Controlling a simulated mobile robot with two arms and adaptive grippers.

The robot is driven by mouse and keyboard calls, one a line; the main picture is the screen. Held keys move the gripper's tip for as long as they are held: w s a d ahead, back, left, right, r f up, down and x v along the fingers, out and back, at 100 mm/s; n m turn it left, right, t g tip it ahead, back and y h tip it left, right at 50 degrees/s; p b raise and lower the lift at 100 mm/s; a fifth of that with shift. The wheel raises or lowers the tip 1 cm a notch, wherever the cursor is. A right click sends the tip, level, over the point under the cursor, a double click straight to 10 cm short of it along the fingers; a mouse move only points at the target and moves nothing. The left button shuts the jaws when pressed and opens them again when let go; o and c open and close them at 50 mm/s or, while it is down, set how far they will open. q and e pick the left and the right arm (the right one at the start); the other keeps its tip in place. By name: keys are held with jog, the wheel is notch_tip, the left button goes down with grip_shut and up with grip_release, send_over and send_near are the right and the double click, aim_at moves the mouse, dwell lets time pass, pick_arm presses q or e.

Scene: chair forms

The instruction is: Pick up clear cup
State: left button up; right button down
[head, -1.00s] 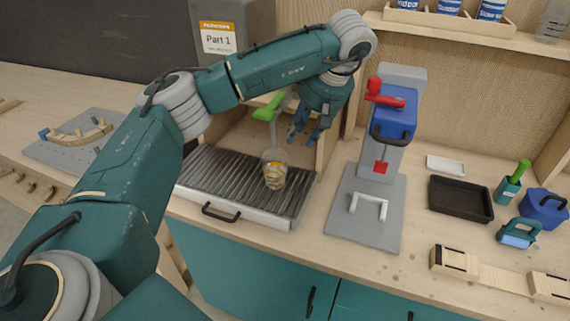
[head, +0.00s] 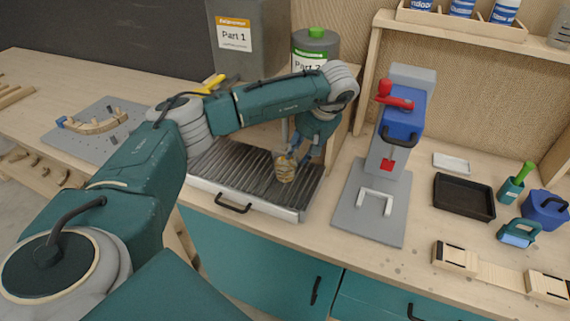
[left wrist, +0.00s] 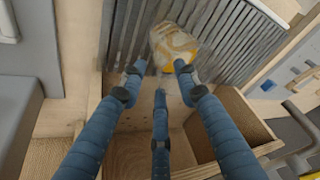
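The clear cup (head: 286,170) stands on the ribbed metal tray (head: 233,172), with yellowish-brown contents inside. It also shows in the left wrist view as a clear round shape (left wrist: 174,46) just beyond my fingertips. My left gripper (head: 300,158) is beside the cup on its right, low over the tray. In the left wrist view the blue fingers of my left gripper (left wrist: 160,75) are spread apart with nothing between them, and the cup lies in front of them. I cannot tell whether a fingertip touches the cup. My right gripper is not in view.
A grey bin labelled Part 1 (head: 240,35) and a Part 2 container (head: 315,50) stand behind my arm. A blue press with a red lever (head: 400,115) stands right of the tray. A black tray (head: 463,196) lies farther right.

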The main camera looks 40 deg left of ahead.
pick_arm(q)
jog(key=shift+d, duration=0.1)
grip_shut()
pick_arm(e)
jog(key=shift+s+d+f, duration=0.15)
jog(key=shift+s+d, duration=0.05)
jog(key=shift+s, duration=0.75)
